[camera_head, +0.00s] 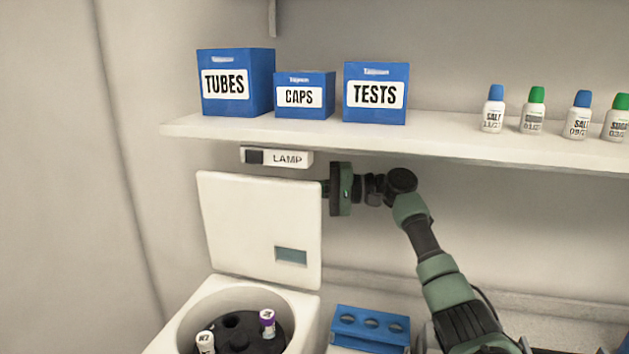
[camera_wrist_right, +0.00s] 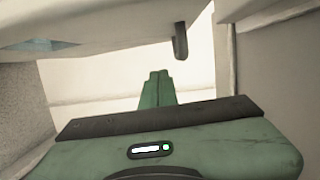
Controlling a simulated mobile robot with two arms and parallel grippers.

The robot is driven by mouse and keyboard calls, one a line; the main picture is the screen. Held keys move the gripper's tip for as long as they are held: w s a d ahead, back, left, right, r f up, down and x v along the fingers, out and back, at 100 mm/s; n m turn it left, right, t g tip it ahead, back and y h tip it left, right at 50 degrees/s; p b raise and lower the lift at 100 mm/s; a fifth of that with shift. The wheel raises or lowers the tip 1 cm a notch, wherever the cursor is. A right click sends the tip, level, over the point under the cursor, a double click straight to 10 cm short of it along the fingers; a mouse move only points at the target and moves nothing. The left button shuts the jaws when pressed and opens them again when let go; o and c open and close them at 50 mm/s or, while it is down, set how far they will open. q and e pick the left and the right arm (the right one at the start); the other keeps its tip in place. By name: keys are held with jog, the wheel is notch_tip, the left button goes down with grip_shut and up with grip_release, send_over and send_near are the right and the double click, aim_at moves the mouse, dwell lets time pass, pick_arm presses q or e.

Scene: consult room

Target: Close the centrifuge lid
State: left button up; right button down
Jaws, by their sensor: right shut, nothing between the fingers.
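The centrifuge (camera_head: 185,335) stands at the lower left with its white lid (camera_head: 255,220) raised, nearly upright. The lid has a small grey-blue window low on its right side. Two capped tubes, one white (camera_head: 205,342) and one purple-topped (camera_head: 267,322), sit in the dark rotor (camera_head: 240,330). My right gripper (camera_head: 325,188) is at the lid's upper right edge, pointing left, its tips partly hidden by the lid. In the wrist view its green fingers (camera_wrist_right: 158,88) are together and empty. Contact with the lid cannot be told. My left gripper is not in view.
A lamp switch (camera_head: 277,157) is on the wall above the lid, under a shelf (camera_head: 440,142). Blue boxes for tubes (camera_head: 235,83), caps (camera_head: 304,96) and tests (camera_head: 375,93), plus several small bottles, stand on it. A blue rack (camera_head: 370,327) stands right of the centrifuge.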

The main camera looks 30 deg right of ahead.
aim_at(277, 197)
jog(key=a, duration=0.1)
jog(key=s+a+p, duration=0.1)
jog(key=a, duration=0.1)
jog(key=a+p, duration=0.1)
jog(key=shift+s+a, duration=0.3)
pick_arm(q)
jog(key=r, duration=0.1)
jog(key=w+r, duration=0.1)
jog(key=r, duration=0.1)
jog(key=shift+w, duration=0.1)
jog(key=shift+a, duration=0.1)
pick_arm(e)
jog(key=shift+a, duration=0.1)
